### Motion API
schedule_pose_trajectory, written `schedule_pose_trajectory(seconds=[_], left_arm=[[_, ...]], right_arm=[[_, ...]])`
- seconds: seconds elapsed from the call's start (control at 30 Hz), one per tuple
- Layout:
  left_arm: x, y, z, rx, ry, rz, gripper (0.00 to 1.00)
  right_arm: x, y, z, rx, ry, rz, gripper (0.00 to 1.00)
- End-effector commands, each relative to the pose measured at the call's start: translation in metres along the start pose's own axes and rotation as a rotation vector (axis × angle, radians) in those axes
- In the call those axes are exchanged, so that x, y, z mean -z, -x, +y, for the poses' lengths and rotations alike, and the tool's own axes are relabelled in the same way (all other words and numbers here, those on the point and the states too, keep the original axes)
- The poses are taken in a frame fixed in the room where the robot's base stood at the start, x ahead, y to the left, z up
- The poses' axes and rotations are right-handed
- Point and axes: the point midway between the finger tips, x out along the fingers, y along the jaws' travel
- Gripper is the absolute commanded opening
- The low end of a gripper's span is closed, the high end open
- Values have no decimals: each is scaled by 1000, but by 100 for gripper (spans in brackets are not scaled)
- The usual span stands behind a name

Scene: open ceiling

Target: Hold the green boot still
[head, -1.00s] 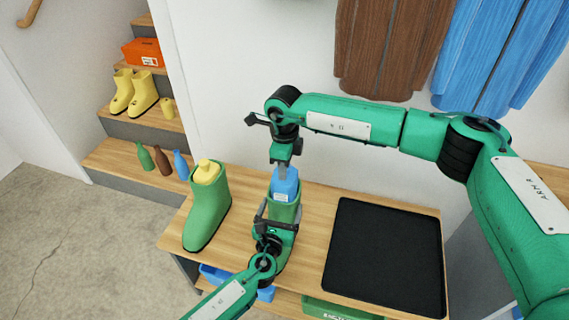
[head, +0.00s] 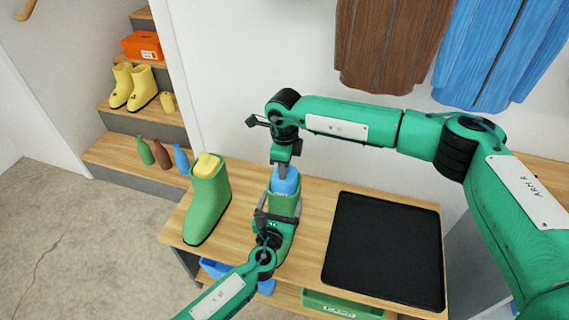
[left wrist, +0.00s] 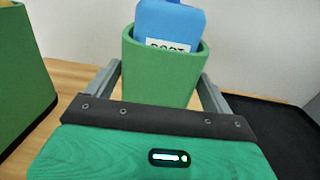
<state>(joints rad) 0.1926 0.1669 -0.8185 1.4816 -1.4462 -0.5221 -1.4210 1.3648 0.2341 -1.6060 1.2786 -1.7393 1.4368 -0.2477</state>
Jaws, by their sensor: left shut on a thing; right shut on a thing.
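A green boot (head: 286,204) stands on the wooden bench, with a blue bottle-like item (head: 286,181) sunk partly into its top. My left gripper (head: 275,212) is shut on this boot from the front. In the left wrist view its fingers flank the boot shaft (left wrist: 160,75), and the blue item (left wrist: 170,25) with a white "BOOT" label sticks out of the opening. My right gripper (head: 283,165) is above, shut on the top of the blue item. A second green boot (head: 208,203) stands to the left with a yellow item (head: 207,165) in its top.
A black tray (head: 385,250) lies on the bench (head: 318,205) at the right. Steps at the left hold yellow boots (head: 133,88), an orange box (head: 142,46) and small bottles (head: 162,154). Blue and green bins sit under the bench.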

Motion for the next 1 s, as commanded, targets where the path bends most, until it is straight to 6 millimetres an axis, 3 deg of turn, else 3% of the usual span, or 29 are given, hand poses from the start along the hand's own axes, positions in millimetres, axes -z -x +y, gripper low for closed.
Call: schedule_pose_trajectory(seconds=[0.93, 0.97, 1.0], left_arm=[[1, 0, 0, 0, 0, 1, 50], [1, 0, 0, 0, 0, 1, 50], [1, 0, 0, 0, 0, 1, 50]], right_arm=[[0, -24, 0, 1, 0, 1, 0], [0, -24, 0, 1, 0, 0, 31], [0, -24, 0, 1, 0, 0, 39]])
